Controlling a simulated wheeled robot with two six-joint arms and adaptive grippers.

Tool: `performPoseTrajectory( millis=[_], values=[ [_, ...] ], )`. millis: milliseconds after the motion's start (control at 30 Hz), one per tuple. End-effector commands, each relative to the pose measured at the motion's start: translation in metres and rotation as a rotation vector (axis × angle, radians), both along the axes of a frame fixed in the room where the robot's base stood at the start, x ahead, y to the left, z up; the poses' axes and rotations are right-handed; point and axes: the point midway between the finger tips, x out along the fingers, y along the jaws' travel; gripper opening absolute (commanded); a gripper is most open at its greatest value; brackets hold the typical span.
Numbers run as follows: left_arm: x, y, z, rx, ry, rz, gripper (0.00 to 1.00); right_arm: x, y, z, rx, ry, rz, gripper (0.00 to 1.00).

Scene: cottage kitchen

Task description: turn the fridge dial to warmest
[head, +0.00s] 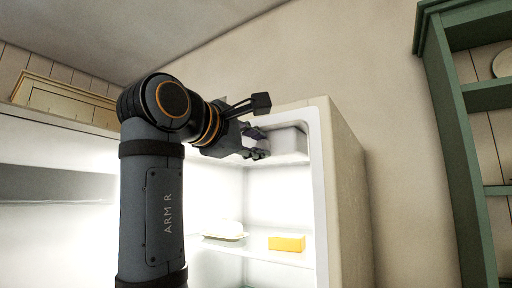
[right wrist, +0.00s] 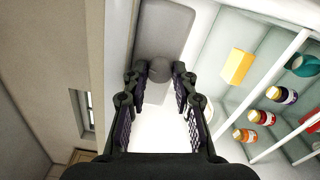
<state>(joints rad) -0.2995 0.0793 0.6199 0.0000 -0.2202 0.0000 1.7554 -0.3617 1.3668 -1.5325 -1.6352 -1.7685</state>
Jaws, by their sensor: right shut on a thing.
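The fridge (head: 345,190) stands open with its inside lit. A pale grey control housing (head: 288,139) sits under its ceiling; it also shows in the right wrist view (right wrist: 165,30). A round dark grey dial (right wrist: 158,69) is on the housing, between the fingertips of my right gripper (right wrist: 158,82). In the head view my right gripper (head: 256,143) reaches in at the top of the fridge and is shut on the dial. The dial is hidden there behind the fingers, and I cannot make out a pointer or marks on it. My left gripper is out of view.
A yellow block (head: 287,242) and a white dish (head: 223,230) stand on the shelf below. In the right wrist view several jars (right wrist: 283,95) stand on the fridge shelves. A green shelf unit (head: 455,150) is at the right, apart from the fridge.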

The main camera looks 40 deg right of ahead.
Motion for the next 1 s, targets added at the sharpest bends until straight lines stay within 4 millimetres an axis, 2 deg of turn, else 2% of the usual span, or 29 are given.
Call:
performPoseTrajectory(
  millis=[400, 1000],
  values=[
    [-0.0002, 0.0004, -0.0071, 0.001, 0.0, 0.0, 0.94, 0.0002, -0.0003, 0.0003, -0.087, 0.207, -0.001, 0.0],
    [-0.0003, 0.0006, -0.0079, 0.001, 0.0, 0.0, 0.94, 0.0001, -0.0003, 0.0014, -0.107, 0.251, 0.0, 0.0]
  ],
)
